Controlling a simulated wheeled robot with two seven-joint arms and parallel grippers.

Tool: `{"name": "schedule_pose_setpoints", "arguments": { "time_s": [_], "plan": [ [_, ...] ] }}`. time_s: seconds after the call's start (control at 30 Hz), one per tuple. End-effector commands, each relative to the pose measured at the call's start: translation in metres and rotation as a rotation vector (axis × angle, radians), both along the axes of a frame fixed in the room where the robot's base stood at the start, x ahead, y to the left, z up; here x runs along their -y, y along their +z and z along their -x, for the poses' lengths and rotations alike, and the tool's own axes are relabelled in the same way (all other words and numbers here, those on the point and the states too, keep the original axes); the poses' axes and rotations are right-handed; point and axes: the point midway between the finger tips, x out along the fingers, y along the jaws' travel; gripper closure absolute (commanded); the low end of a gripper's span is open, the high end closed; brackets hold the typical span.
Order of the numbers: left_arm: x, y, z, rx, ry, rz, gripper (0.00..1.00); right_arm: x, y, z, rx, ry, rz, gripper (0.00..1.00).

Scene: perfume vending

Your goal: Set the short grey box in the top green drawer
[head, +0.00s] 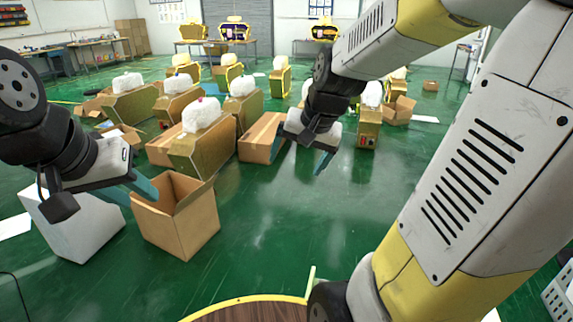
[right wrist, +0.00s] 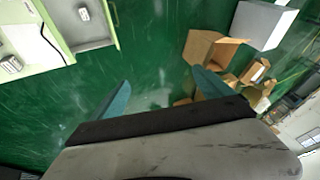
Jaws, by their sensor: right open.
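A pale green drawer unit (right wrist: 66,40) shows at the top left of the right wrist view. One drawer (right wrist: 108,42) stands open, and a small light-grey block (right wrist: 83,14) shows at its inner end. A similar small light-grey piece (right wrist: 10,65) lies on the pale surface beside it. I cannot tell whether either is the short grey box. My right gripper (head: 302,156) is open and empty above the green floor, apart from the drawer; its teal fingers also show in the right wrist view (right wrist: 162,92). My left gripper (head: 130,190) looks open and empty beside an open cardboard box.
The open cardboard box (head: 180,228) stands on the floor at left, with a large pale grey box (head: 75,230) beside it. A round wooden tabletop (head: 245,314) is at the bottom edge. Several machines and cartons stand behind. The central floor is clear.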

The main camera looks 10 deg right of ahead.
Motion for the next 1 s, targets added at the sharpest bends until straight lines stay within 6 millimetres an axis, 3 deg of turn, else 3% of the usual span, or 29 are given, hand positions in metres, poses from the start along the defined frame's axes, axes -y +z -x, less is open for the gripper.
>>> {"name": "schedule_pose_setpoints", "arguments": {
  "time_s": [0.03,0.2,0.4,0.57,1.0],
  "plan": [
    [0.000,0.000,0.000,0.000,0.000,0.000,0.64,-0.007,0.013,0.017,0.030,0.053,0.019,0.10],
    [0.000,0.000,0.000,0.000,0.000,0.000,0.64,-0.022,0.037,0.070,0.099,0.219,0.091,0.10],
    [0.000,0.000,0.000,0.000,0.000,0.000,0.64,-0.029,0.046,0.111,0.151,0.343,0.151,0.10],
    [0.000,0.000,0.000,0.000,0.000,0.000,0.64,-0.031,0.046,0.122,0.161,0.377,0.169,0.10],
    [0.000,0.000,0.000,0.000,0.000,0.000,0.64,-0.031,0.046,0.122,0.162,0.377,0.169,0.10]
  ]
}}
